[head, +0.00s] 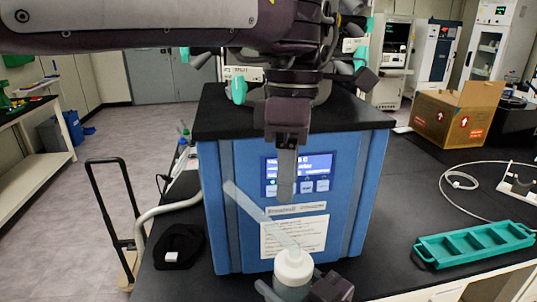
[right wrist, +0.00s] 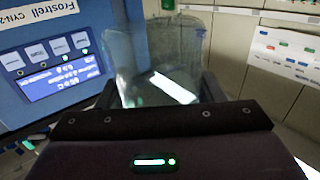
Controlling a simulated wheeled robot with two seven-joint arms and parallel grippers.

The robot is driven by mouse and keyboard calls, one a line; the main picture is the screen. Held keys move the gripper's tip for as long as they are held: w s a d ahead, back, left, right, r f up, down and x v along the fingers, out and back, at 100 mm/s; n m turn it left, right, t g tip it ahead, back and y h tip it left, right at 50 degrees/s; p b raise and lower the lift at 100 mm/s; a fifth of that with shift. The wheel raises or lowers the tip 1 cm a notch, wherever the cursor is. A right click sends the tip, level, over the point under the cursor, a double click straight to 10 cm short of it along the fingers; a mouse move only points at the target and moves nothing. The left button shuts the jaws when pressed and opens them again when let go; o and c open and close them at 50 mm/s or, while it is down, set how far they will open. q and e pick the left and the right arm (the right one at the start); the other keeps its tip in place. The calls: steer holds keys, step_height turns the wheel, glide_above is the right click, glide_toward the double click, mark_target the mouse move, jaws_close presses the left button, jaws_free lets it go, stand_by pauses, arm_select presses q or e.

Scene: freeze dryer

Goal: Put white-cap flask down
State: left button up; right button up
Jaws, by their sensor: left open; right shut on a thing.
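The white-cap flask (head: 292,283) is upright at the bottom middle of the head view, in front of the blue freeze dryer (head: 230,215). A translucent tube (head: 250,208) slants from its white cap (head: 293,262) to the upper left. My right gripper (head: 296,288) is shut on the flask, a finger on either side. The clear flask body (right wrist: 160,60) also shows between the fingers in the right wrist view. Its base and any contact with a surface are hidden. My left gripper (head: 287,190) is open and empty, pointing down before the dryer's display (head: 300,170), above the flask.
The black bench (head: 410,200) is clear to the right of the dryer, up to a teal rack (head: 475,243). A cardboard box (head: 455,115) and a white cable (head: 460,180) lie behind. A black item (head: 178,245) and a pale hose (head: 155,212) are at the left.

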mark_target(285, 238)
arm_select(q)
steer(key=f, duration=0.3)
steer(key=s+f, duration=0.1)
steer(key=f, duration=0.6)
steer(key=shift+s+a+f, duration=0.15)
steer(key=shift+s+f, duration=0.15)
steer(key=shift+f, duration=0.05)
jaws_close()
arm_select(e)
steer(key=o, duration=1.2)
